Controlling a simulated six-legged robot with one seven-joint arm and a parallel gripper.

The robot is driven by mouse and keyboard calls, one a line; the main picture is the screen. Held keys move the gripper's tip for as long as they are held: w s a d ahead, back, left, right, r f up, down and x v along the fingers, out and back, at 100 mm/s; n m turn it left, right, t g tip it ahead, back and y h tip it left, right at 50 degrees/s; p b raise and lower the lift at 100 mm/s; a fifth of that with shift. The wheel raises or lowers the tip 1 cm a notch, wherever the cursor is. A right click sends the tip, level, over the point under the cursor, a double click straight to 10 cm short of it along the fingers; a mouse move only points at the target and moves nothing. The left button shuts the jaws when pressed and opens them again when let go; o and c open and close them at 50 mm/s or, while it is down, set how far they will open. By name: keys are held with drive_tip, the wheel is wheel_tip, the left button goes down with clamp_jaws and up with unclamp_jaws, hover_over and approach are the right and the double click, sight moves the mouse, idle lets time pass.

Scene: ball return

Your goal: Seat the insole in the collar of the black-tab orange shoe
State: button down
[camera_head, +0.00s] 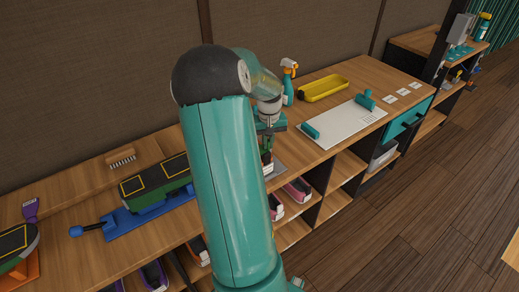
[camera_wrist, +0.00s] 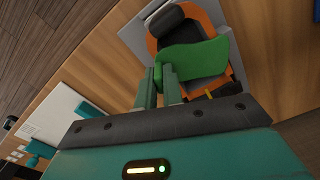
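The orange shoe (camera_wrist: 211,18) with a dark tab (camera_wrist: 166,20) rests on a light grey board in the wrist view. The green insole (camera_wrist: 200,57) lies across the shoe's collar in that view and hides much of the opening. I cannot tell how deep it sits. My gripper (camera_wrist: 158,72) has its two teal fingers close together, with the insole's near end between them. In the head view my arm hides most of the shoe, and my gripper (camera_head: 268,128) shows small beside the arm.
A brush (camera_head: 121,158) and a blue stand (camera_head: 150,215) with a green block are to the left. Shelves below hold shoes.

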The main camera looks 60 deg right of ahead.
drive_tip(key=shift+r, duration=0.1)
drive_tip(key=shift+r, duration=0.55)
wheel_tip(320, 180, up, 2)
drive_tip(key=shift+r, duration=0.1)
drive_tip(key=a+r, duration=0.1)
drive_tip(key=r, duration=0.1)
drive_tip(key=s+a+r, duration=0.1)
drive_tip(key=a+r, duration=0.1)
drive_tip(key=s+a+r, duration=0.1)
drive_tip(key=r, duration=0.1)
drive_tip(key=shift+s+a, duration=0.1)
drive_tip(key=shift+a, duration=0.3)
drive_tip(key=s+a+r, duration=0.3)
drive_tip(key=s+a, duration=0.1)
drive_tip(key=a, duration=0.4)
drive_tip(key=w+d+f+n, duration=0.2)
drive_tip(key=w+d+n, duration=0.4)
drive_tip(key=n, duration=0.5)
drive_tip(key=w+d+f+n, duration=0.3)
drive_tip(key=w+d+n, duration=0.3)
drive_tip(key=n, duration=0.5)
drive_tip(key=shift+w+f+n, duration=0.3)
drive_tip(key=shift+w, duration=0.1)
drive_tip(key=shift+a, duration=0.1)
